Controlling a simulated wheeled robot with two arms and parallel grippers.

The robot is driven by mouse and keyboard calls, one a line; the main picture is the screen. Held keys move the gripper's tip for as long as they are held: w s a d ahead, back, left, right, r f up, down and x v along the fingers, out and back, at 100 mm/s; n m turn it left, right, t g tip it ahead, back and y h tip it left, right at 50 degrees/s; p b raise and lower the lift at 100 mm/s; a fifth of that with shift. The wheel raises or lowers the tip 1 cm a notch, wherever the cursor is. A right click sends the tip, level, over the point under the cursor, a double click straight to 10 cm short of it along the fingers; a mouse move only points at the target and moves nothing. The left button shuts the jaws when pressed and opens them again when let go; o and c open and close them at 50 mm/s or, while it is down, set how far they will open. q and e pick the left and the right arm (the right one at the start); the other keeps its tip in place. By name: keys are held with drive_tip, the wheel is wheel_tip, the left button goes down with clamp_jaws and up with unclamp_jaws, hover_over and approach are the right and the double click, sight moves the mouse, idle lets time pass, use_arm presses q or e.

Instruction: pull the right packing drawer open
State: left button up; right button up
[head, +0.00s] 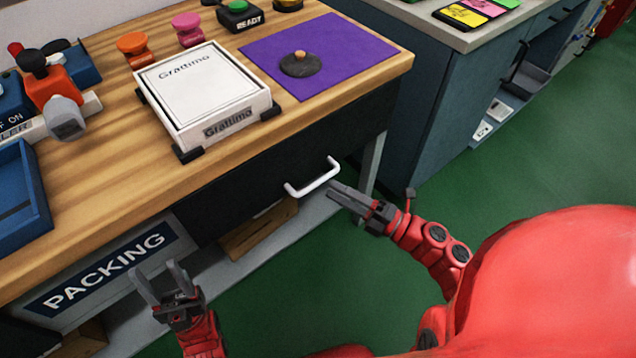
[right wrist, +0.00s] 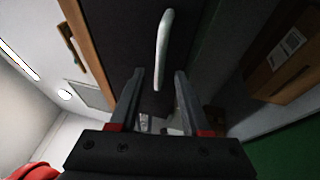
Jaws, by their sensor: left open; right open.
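The right packing drawer (head: 262,165) is a black front under the wooden bench top, and it looks shut. Its white bar handle (head: 313,180) is at the drawer's right part. In the right wrist view the handle (right wrist: 163,50) stands upright in the picture, ahead of and between the lines of the fingers. My right gripper (head: 335,195) is open and empty, close to the handle's right end, apart from it as far as I can tell. Its fingers also show in the right wrist view (right wrist: 158,85). My left gripper (head: 154,273) is open and empty, in front of the PACKING sign.
On the bench (head: 105,150) stand a white Grattimo box (head: 195,88) in black corner holders, a purple mat (head: 345,60) with a dark knobbed disc (head: 300,65), and several stampers. A blue-grey cabinet (head: 415,90) stands right of the bench. The green floor (head: 540,160) is clear.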

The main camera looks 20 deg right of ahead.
sight(318, 180)
drive_tip(key=x, duration=0.5)
drive_tip(key=shift+w+a+r+b, duration=0.1)
drive_tip(key=shift+w+a+b, duration=0.05)
drive_tip(key=shift+b, duration=0.2)
clamp_jaws()
idle(1.1)
